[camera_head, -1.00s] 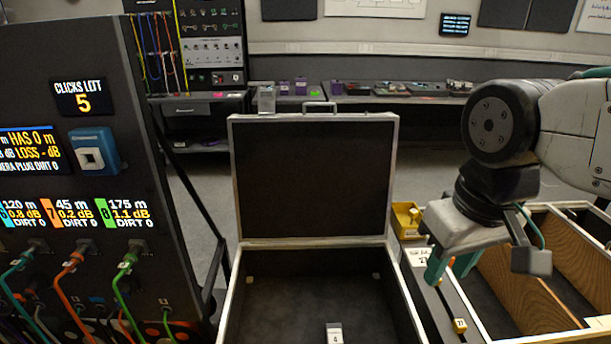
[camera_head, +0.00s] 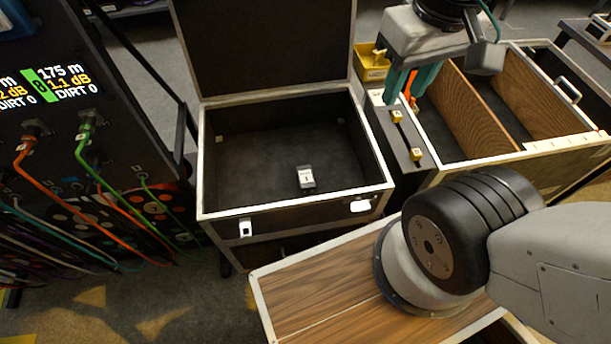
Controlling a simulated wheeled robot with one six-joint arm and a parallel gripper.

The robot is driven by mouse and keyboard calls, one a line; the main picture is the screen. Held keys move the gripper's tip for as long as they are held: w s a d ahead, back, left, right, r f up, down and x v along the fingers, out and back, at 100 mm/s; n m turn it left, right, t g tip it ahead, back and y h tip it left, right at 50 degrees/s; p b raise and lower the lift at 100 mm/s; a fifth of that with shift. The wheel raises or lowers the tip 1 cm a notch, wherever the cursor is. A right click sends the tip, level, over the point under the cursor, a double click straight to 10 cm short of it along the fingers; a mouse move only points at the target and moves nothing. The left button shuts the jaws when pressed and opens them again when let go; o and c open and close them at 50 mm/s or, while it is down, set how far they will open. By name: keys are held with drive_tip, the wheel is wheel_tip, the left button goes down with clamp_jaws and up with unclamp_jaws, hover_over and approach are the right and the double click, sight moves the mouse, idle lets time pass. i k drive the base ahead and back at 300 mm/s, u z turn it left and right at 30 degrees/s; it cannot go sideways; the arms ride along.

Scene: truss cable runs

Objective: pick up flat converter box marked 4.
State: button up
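A yellow bin (camera_head: 369,66) stands behind the case's right side. A wooden-walled divided crate (camera_head: 560,150) is at the right. A rack with plugged cables (camera_head: 60,150) stands at the left. The case lid (camera_head: 265,45) stands upright at the back.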

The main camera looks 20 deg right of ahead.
sight(307, 181)
drive_tip(key=z, duration=1.25)
drive_tip(key=k, duration=0.8)
drive_tip(key=u, duration=1.45)
drive_tip(key=i, duration=0.5)
drive_tip(key=z, duration=0.05)
